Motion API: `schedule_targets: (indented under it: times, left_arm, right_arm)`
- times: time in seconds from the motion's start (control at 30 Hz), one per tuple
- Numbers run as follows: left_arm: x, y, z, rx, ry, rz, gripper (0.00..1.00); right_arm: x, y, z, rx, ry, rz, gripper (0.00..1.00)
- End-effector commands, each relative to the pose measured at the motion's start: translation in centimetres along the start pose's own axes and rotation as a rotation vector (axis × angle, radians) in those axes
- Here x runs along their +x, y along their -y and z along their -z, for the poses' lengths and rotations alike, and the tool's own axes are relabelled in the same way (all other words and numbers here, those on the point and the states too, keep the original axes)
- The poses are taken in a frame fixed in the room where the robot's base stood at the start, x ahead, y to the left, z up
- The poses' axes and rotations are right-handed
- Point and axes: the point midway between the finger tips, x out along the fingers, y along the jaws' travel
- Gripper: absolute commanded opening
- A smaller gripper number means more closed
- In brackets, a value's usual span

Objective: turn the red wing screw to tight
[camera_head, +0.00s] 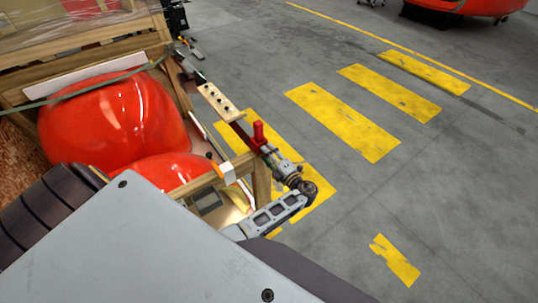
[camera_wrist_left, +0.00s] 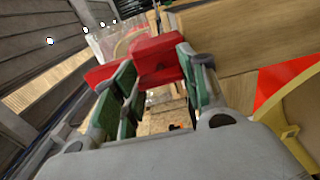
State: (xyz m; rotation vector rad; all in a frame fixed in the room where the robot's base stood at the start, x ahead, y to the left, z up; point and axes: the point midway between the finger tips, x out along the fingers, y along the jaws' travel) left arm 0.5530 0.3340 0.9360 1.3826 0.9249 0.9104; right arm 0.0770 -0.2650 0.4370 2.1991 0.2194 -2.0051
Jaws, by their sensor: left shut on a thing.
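The red wing screw (camera_head: 258,132) stands at the side of the wooden crate frame, near the end of a light wooden bar with dark holes. In the left wrist view the red wing screw (camera_wrist_left: 156,58) sits between the green-padded fingers. Its red part reaches past the left finger. My left gripper (camera_head: 268,150) is at the screw, and its fingers are shut on it; they also show in the left wrist view (camera_wrist_left: 158,72). The screw's lower part and thread are hidden. I cannot tell how tight it is. My right gripper is not in view.
Glossy red nosecones (camera_head: 115,120) lie in the wooden crate (camera_head: 262,182) to the left of the gripper. A green strap (camera_head: 85,87) crosses them. The grey floor (camera_head: 440,170) with yellow markings is clear to the right. Wooden beams (camera_wrist_left: 245,45) are close to the fingers.

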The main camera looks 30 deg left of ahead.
Motion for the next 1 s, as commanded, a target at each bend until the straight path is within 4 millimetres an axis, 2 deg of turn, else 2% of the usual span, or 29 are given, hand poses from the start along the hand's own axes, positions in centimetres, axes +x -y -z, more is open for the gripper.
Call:
schedule_targets:
  times: [0.1,0.13,0.3,0.73,1.0]
  left_arm:
    - [0.0,0.0,-0.1,0.000,0.003,0.000,0.19]
    - [0.0,0.0,-0.1,0.000,0.003,0.000,0.44]
    - [0.0,0.0,-0.1,-0.001,0.002,0.000,0.64]
    - [-0.3,0.0,0.0,-0.001,0.001,0.000,0.64]
    - [-2.4,0.1,0.0,0.000,0.002,0.001,0.64]
  right_arm:
    - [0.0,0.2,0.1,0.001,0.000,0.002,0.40]
    - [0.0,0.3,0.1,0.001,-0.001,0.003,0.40]
    - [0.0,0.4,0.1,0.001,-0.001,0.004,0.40]
    - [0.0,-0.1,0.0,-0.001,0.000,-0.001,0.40]
    - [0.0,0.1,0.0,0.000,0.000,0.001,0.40]
